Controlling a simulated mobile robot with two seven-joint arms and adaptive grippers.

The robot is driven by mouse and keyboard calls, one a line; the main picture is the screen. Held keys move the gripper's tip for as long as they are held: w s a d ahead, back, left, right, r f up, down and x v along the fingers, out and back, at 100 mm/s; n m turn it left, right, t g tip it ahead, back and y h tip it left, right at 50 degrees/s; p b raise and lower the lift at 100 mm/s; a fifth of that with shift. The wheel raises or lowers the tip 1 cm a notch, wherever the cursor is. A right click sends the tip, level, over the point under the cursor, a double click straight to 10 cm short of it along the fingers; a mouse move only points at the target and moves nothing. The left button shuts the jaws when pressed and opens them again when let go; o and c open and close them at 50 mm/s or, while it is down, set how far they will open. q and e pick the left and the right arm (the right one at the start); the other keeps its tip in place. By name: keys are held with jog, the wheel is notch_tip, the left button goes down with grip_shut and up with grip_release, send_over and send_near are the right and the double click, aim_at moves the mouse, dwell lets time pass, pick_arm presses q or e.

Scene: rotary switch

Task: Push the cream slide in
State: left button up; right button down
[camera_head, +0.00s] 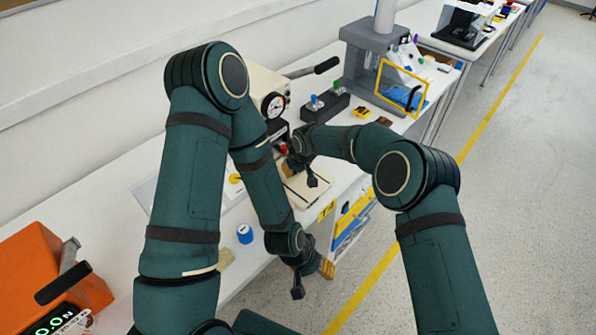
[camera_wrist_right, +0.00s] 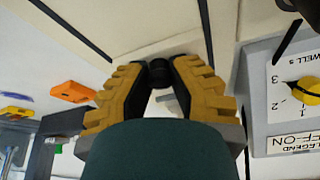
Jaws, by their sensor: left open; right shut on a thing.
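The cream slide (camera_head: 318,190) is a flat cream plate with dark edge lines on the bench, partly covered by my right gripper. Its pale surface also seems to fill the top of the right wrist view (camera_wrist_right: 150,22). My right gripper (camera_wrist_right: 160,76) is shut on a small black knob at the pale surface; its yellow ridged fingers stand on both sides. Whether the knob belongs to the slide is hard to tell. My left gripper (camera_head: 311,277) is open and empty, near the bench's front edge. How far in the slide sits is not clear.
A grey switch box (camera_wrist_right: 255,85) with a yellow knob (camera_wrist_right: 305,90) stands close beside the right gripper. A blue-topped round object (camera_head: 245,233) lies on the bench. A cream machine with a dial (camera_head: 273,104) and an orange machine (camera_head: 45,270) also stand there.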

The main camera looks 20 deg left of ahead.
jog(key=shift+w+a+r, duration=0.1)
jog(key=shift+w+r, duration=0.1)
jog(key=c, duration=0.8)
grip_release()
jog(key=shift+a, duration=0.1)
jog(key=shift+a+f, duration=0.15)
jog(key=shift+f, duration=0.05)
jog(key=shift+s+r, duration=0.1)
jog(key=v, duration=1.2)
